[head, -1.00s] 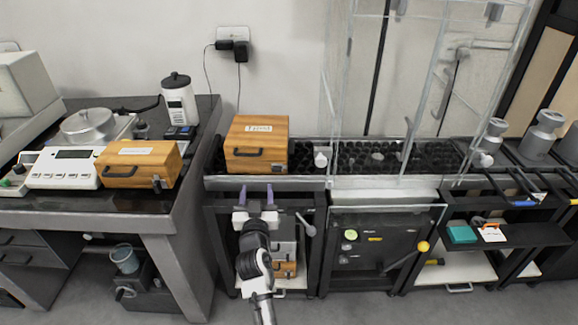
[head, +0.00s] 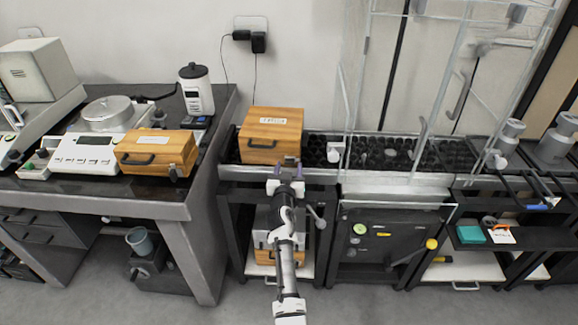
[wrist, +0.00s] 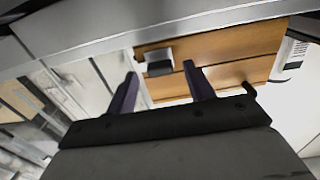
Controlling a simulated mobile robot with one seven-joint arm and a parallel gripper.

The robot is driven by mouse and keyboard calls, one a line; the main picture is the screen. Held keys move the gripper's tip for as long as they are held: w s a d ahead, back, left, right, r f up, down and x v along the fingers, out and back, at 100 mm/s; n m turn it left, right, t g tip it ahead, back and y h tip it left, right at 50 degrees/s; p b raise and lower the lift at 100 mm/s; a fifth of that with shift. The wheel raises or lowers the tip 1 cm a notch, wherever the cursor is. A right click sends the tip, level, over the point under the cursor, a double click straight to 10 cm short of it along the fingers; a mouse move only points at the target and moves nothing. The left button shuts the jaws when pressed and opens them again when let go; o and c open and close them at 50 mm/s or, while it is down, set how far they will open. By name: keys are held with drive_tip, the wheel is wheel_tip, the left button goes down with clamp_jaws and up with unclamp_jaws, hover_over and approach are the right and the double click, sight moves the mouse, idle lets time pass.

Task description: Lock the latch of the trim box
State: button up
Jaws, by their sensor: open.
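The wooden box (head: 272,128) on the middle bench has a white label, probably the trim box; its lettering is blurred. Its lid looks down and a dark handle is on its front. Its dark latch (head: 291,161) is at the lower right of the front, beside my gripper. In the wrist view the latch (wrist: 158,60) shows ahead, between the two finger lines, on the wooden front (wrist: 220,55). My gripper (head: 275,171) is open and empty, just in front of the box. I cannot tell whether a finger touches the latch, or the latch's exact position.
A second wooden box (head: 157,150) with a handle and latch stands on the left table beside a white scale (head: 90,150). A clear glass enclosure (head: 400,90) stands right of the middle box. A metal bench edge (head: 235,174) runs below my gripper.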

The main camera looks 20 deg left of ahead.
drive_tip(key=shift+w+a, duration=0.15)
drive_tip(key=shift+w, duration=0.45)
drive_tip(key=c, duration=1)
